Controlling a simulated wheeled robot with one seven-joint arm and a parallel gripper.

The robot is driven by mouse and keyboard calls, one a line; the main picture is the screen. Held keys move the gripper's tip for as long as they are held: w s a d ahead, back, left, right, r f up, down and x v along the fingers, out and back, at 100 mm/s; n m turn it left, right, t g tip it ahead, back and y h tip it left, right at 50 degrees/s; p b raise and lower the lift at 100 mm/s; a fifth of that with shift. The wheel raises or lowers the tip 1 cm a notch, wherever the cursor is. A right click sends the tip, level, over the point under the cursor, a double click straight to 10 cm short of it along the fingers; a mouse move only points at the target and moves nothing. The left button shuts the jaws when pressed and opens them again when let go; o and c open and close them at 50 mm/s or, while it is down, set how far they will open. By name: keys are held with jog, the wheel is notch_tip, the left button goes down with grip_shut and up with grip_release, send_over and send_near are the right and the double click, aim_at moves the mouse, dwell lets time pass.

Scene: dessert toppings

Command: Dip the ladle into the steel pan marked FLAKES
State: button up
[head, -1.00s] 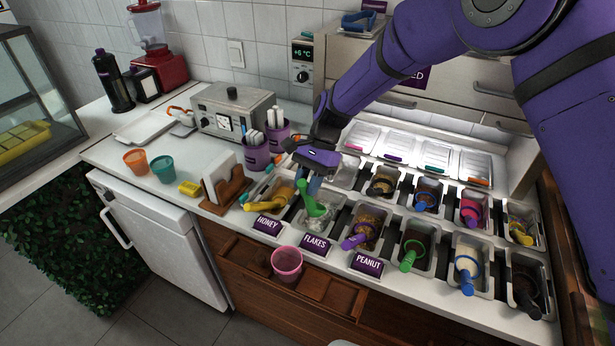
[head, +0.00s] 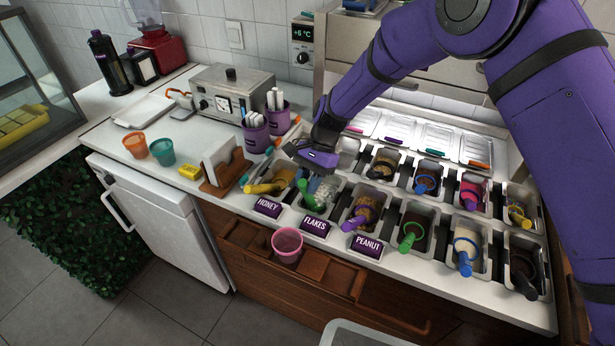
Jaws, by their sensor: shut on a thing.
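The steel pan marked FLAKES (head: 333,205) sits in the front row behind the FLAKES sign (head: 315,226), with white flakes inside. A green ladle (head: 307,197) is at this pan, its green part low at the pan's left front side. My gripper (head: 318,174) points down over the back of the pan and is shut on the ladle. The fingertips and the grip are small and partly hidden by the purple gripper body. I cannot tell how deep the ladle sits in the flakes.
The HONEY pan (head: 287,172) with a yellow ladle is just left, and the PEANUT pan (head: 376,219) with a purple-handled ladle is just right. More pans with ladles continue right. A pink cup (head: 287,245) stands in front below the counter. Purple cutlery cups (head: 256,138) stand behind left.

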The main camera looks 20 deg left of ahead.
jog(key=shift+w+d, duration=0.8)
jog(key=shift+w, duration=2.05)
jog(key=shift+s+a+f+t+h, duration=0.15)
jog(key=shift+s+f+t+h, duration=0.1)
jog(key=shift+s+f+t, duration=0.4)
jog(key=shift+s+a+f+t+h, duration=0.2)
jog(key=shift+s+f+t, duration=0.2)
jog(key=shift+s+t, duration=0.45)
jog(key=shift+s+a+f+t+h, duration=0.2)
jog(key=shift+s+f+t, duration=0.3)
jog(key=shift+t, duration=0.4)
jog(key=shift+r, duration=0.1)
